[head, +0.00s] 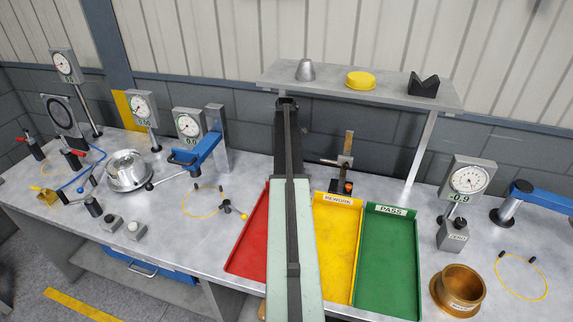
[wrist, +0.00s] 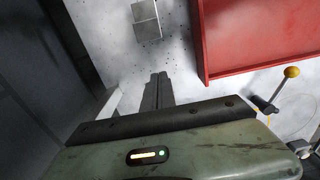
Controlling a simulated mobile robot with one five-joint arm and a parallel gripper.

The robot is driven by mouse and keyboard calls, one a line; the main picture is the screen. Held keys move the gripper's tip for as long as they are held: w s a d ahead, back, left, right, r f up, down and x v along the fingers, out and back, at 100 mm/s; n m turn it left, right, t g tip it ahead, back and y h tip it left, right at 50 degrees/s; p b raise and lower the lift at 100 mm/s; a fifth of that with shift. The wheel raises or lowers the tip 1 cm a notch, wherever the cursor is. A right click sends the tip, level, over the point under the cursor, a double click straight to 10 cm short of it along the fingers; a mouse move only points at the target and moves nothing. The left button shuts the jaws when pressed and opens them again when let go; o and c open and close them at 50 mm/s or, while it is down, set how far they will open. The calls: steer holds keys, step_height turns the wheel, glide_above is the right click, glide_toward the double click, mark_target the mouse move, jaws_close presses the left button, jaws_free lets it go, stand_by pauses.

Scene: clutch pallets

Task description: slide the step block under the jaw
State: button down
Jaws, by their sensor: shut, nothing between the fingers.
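My gripper (wrist: 158,90) shows in the wrist view with its two dark fingers together and nothing between them. A small grey metal block (wrist: 146,19) with a line across it, which looks like the step block, lies on the bench top beyond the fingertips. A gap shows between it and the fingers. In the head view my arm covers the middle of the bench, and I cannot make out this block there. An upright gauge stand with a dark arm (head: 345,162) is behind the yellow tray; I cannot tell whether that arm is the jaw.
The red tray (wrist: 203,45) lies right of the block; the yellow tray (head: 357,245) and green tray (head: 413,260) stand farther right. A yellow-knobbed lever (wrist: 291,72) is near my gripper's right. A shelf (head: 320,82) spans the back. Clamps and dial gauges crowd the left.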

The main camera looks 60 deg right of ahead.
step_height(320, 180, down, 9)
steer(key=b, duration=0.8)
steer(key=s, duration=0.3)
steer(key=shift+s+d+r, duration=0.2)
steer(key=shift+d, duration=0.2)
steer(key=shift+s+d, duration=0.1)
steer(key=shift+s, duration=0.15)
